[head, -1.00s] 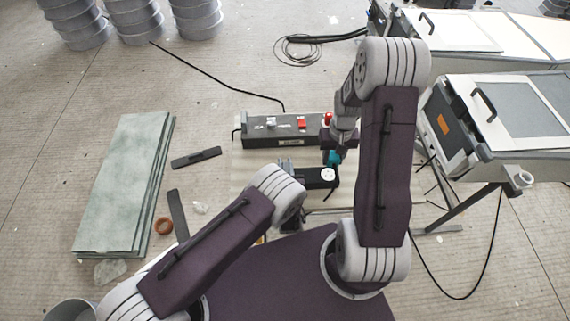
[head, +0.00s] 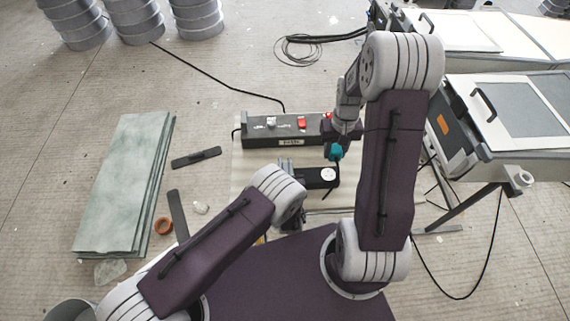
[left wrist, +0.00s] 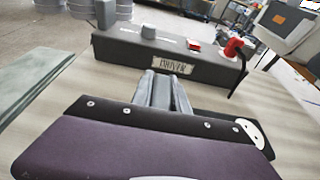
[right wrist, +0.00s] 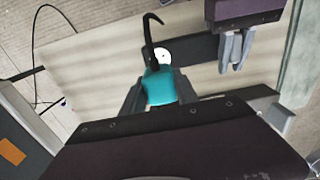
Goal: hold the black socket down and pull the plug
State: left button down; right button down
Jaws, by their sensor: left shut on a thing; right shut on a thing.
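The black socket (head: 318,178) is a low block with a round white face, lying on the pale work surface. My left gripper (head: 286,166) is shut on its left end; the fingers also show in the left wrist view (left wrist: 166,90). The teal plug (head: 335,152) is shut between the fingers of my right gripper (right wrist: 160,92). The plug appears clear of the socket, and the white face (right wrist: 162,56) is partly visible beyond it. A dark curved cord rises behind the plug in the right wrist view. The left jaws' contact is partly hidden.
A long dark box (head: 282,141) with a red switch stands behind the socket. Green-grey sheets (head: 122,185) and a brown ring (head: 163,226) lie at the left. A framed panelled unit (head: 500,120) stands at the right.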

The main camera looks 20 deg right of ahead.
pick_arm(q)
jog(key=c, duration=1.2)
grip_release()
jog(key=shift+r, duration=0.1)
notch_tip(320, 180, up, 10)
jog(key=shift+f, duration=0.1)
